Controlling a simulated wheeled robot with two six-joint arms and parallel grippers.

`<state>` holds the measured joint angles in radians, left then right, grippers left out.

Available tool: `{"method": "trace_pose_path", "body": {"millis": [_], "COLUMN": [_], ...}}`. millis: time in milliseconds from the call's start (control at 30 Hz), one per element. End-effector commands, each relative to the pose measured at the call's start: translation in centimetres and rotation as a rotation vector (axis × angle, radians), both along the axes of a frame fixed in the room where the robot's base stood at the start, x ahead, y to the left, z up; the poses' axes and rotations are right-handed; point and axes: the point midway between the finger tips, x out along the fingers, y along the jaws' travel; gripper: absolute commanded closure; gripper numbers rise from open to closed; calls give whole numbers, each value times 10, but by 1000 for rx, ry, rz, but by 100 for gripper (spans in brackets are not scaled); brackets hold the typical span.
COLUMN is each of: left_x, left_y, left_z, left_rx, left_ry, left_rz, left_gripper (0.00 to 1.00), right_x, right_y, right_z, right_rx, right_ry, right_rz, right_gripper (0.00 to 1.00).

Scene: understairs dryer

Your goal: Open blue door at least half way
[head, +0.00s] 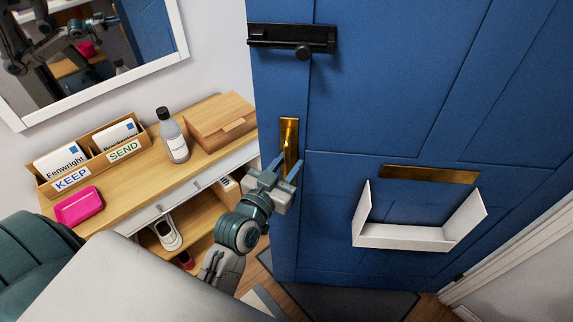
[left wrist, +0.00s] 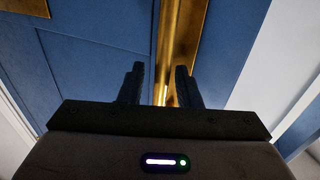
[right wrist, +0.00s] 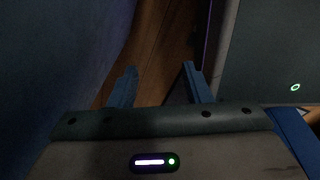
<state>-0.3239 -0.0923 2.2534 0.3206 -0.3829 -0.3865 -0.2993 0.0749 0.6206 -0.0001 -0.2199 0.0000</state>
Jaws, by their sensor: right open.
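The blue door (head: 345,110) fills the right half of the head view; how far it stands open is hard to tell. It has a brass handle plate (head: 289,140) near its left edge, which also shows in the left wrist view (left wrist: 184,30). My left gripper (head: 285,172) is at the plate's lower end. Its fingers (left wrist: 158,72) are apart, with brass visible between them; whether they touch the handle cannot be told. My right gripper (right wrist: 160,72) is open and empty, low over wooden floor. It is out of the head view.
A black bolt (head: 292,38) is high on the door, and a white letter basket (head: 405,237) sits below the brass mail slot (head: 430,174). A wooden console (head: 130,178) with a bottle (head: 173,138) and letter box stands left. A dark mat (head: 345,301) lies at the door's foot.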

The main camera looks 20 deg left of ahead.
Motion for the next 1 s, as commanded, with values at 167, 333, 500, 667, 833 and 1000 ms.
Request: {"method": "trace_pose_path", "body": {"millis": [167, 333, 500, 667, 833, 1000], "left_x": [0, -8, -36, -67, -92, -105], "left_y": [0, 1, 3, 5, 7, 8], "left_z": [-1, -3, -6, -6, -2, -1], "left_rx": [0, 0, -1, 0, 1, 0], "left_ry": [2, 3, 4, 4, 3, 2], "left_rz": [0, 0, 0, 0, -1, -1], "left_gripper": [70, 70, 70, 70, 70, 70], "right_x": [-1, -1, -2, -2, -2, -2], "right_y": [-6, -9, -9, -8, -5, 0], "right_z": [0, -4, -16, -29, -34, -36], "right_rx": [-6, -9, -9, -8, -5, 0], "right_ry": [2, 2, 2, 3, 3, 2], "right_rz": [2, 3, 3, 3, 1, 0], "right_gripper": [56, 56, 56, 56, 56, 56]}}
